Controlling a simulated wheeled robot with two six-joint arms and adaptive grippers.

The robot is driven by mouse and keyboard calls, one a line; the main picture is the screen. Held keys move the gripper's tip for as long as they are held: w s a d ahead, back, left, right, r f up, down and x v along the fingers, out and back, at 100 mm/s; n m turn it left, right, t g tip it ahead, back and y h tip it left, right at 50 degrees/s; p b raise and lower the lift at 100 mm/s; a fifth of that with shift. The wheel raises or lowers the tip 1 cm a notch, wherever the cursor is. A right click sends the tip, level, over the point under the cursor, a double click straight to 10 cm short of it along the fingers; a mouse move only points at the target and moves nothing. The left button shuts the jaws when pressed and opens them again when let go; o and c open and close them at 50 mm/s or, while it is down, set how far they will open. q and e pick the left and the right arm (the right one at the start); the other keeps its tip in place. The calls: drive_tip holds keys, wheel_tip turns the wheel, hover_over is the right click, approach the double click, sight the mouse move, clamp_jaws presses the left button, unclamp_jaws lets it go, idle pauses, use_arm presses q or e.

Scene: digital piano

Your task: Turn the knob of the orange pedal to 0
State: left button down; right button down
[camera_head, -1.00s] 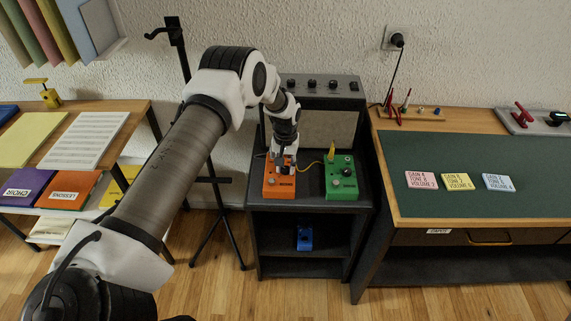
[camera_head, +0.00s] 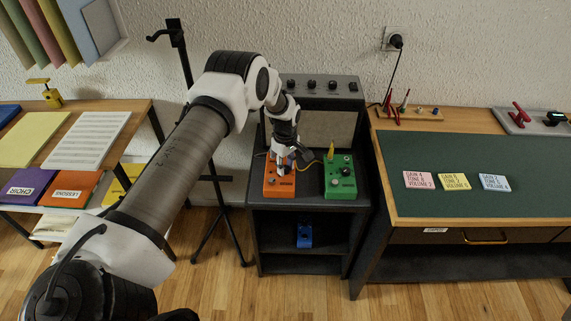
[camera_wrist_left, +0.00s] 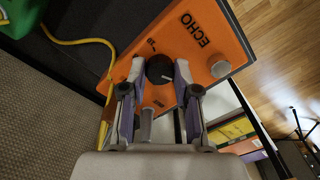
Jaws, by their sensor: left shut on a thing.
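The orange pedal (camera_head: 273,187) stands on top of the black cabinet, left of the green pedal. In the left wrist view the orange pedal (camera_wrist_left: 193,60) shows the word ECHO, a round grey footswitch (camera_wrist_left: 221,68) and a black knob (camera_wrist_left: 160,69) with a pale pointer line. My left gripper (camera_wrist_left: 158,75) is shut on this knob, one finger on each side. In the head view my left gripper (camera_head: 284,164) is over the orange pedal and hides its knob. Most scale marks around the knob are hidden or too small to read. My right gripper is not in view.
The green pedal (camera_head: 341,178) stands close on the right, with a yellow cable (camera_wrist_left: 80,41) running near the orange pedal. A grey amplifier (camera_head: 318,89) is behind. A blue pedal (camera_head: 304,236) sits on the shelf below. Note cards (camera_head: 454,181) lie on the right desk.

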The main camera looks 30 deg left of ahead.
sight(286, 168)
use_arm(q)
drive_tip(key=n, duration=0.4)
drive_tip(key=shift+s+f+n+p, duration=0.1)
drive_tip(key=shift+n+p, duration=0.2)
drive_tip(key=shift+p, duration=0.05)
idle(0.4)
drive_tip(key=c, duration=0.8)
unclamp_jaws()
drive_tip(key=shift+c, duration=0.2)
wheel_tip(286, 168, up, 12)
